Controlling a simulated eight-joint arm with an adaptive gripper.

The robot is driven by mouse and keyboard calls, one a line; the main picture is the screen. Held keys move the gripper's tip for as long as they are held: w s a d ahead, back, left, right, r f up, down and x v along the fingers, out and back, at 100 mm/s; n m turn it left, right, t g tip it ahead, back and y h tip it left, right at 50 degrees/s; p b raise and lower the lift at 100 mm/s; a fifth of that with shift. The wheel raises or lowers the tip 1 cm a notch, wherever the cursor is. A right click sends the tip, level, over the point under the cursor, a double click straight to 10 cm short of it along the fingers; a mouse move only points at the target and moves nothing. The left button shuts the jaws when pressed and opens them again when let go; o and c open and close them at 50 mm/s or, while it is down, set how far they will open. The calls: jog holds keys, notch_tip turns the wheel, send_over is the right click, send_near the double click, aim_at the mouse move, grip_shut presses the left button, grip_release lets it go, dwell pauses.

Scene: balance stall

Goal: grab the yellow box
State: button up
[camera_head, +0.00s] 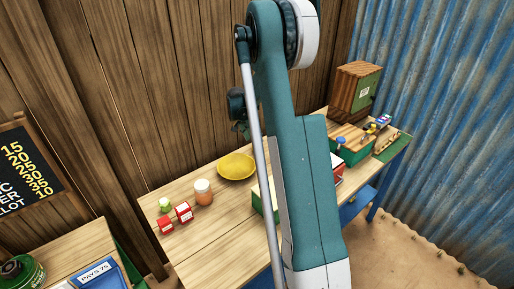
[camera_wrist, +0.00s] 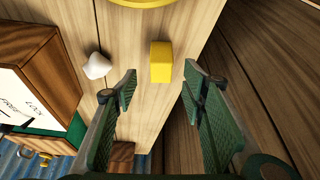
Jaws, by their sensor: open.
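The yellow box (camera_wrist: 161,61) stands on the wooden table top (camera_wrist: 205,25) in the wrist view, upper middle. My gripper (camera_wrist: 160,84) is open, with its two green fingers spread to the left and right below the box in the picture. Nothing is between the fingers, and the box appears beyond the fingertips. In the head view I do not see the yellow box; my arm covers the middle of the table there.
A small white object (camera_wrist: 97,66) lies left of the box. A wooden cabinet (camera_head: 352,88) stands at the far end. The plank wall (camera_head: 140,90) runs behind.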

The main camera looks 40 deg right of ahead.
aim_at(256, 142)
jog(key=shift+x, duration=0.8)
jog(key=shift+f, duration=0.15)
jog(key=shift+x, duration=2.45)
jog(key=shift+w+a, duration=0.1)
jog(key=c, duration=1)
